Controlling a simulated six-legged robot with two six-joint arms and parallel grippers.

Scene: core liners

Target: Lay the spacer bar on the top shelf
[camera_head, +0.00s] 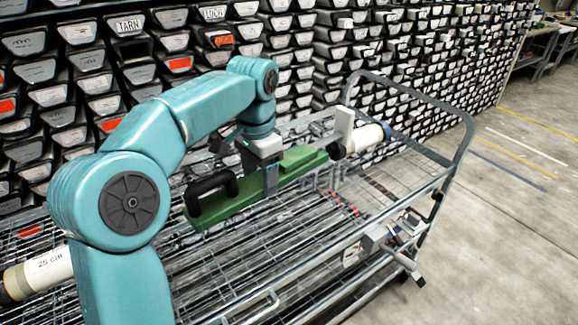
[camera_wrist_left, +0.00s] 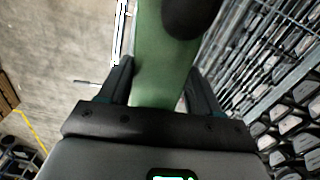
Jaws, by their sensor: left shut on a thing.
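The spacer bar (camera_head: 222,208) is a long green bar with a black handle at its near end. It lies lengthwise above the wire top shelf (camera_head: 265,235) of the cart. My left gripper (camera_head: 268,178) comes down on it from above and is shut around its middle. In the left wrist view the green bar (camera_wrist_left: 158,55) runs between the two dark fingers of the left gripper (camera_wrist_left: 158,88). I cannot tell whether its underside touches the mesh. My right gripper is not in view.
A white tube (camera_head: 364,138) with a blue end lies at the shelf's far end, beside a pale upright block (camera_head: 343,124). A white tube marked 25 cm (camera_head: 48,270) lies at left. A grey rail (camera_head: 465,125) closes the far end. Racks of core trays (camera_head: 140,75) stand behind.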

